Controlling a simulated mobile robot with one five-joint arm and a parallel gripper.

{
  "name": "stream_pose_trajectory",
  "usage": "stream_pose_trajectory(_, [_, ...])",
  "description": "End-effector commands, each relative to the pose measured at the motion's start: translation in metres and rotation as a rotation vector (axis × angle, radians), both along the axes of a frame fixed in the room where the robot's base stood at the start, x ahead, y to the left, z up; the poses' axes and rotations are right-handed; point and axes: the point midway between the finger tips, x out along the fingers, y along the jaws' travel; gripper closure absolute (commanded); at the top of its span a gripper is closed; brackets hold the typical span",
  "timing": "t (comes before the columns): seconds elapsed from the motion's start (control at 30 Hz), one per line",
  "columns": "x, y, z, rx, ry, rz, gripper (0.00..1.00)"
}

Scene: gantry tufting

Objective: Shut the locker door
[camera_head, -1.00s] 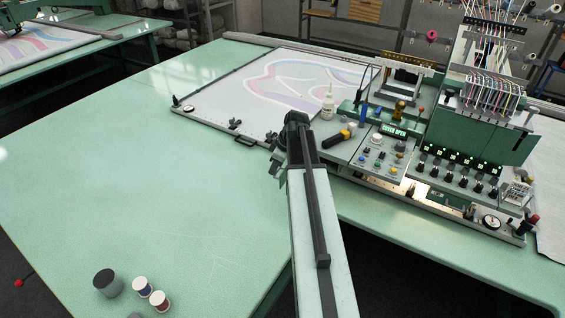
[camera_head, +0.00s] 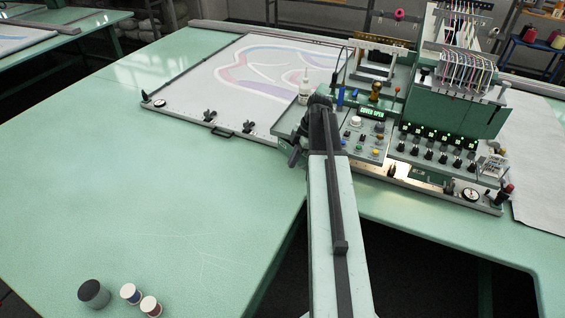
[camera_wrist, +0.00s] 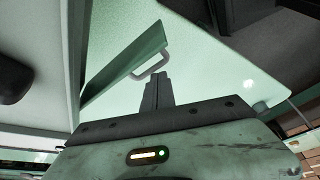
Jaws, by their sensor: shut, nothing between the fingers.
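In the wrist view, a narrow green panel (camera_wrist: 128,62) with a pale bar handle (camera_wrist: 153,66) slants across the upper middle. It looks like the locker door, standing out at an angle; how far it is open I cannot tell. My gripper (camera_wrist: 157,83) is shut and empty, its dark fingers pointing up at the handle. The fingertips appear just below the handle; whether they touch it I cannot tell. In the head view, the arm's dark wrist is over the table's inner corner. The locker door cannot be made out there.
The green table (camera_head: 150,190) spreads to the left, mostly bare, with spools (camera_head: 131,294) at its near edge. A framed fabric (camera_head: 240,78) lies behind. The machine with knobs and threads (camera_head: 440,125) stands right of my arm. A pale wall or panel (camera_wrist: 40,50) fills the wrist view's left.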

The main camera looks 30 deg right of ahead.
Motion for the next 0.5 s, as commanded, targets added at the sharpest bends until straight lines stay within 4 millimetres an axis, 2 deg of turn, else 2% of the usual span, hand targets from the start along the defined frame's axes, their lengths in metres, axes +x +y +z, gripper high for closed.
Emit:
stream_pose_trajectory(0.3, [0.0,-0.04,0.0,0.0,-0.001,-0.001,1.0])
stream_pose_trajectory(0.5, [0.002,-0.056,0.0,0.0,0.0,0.0,1.0])
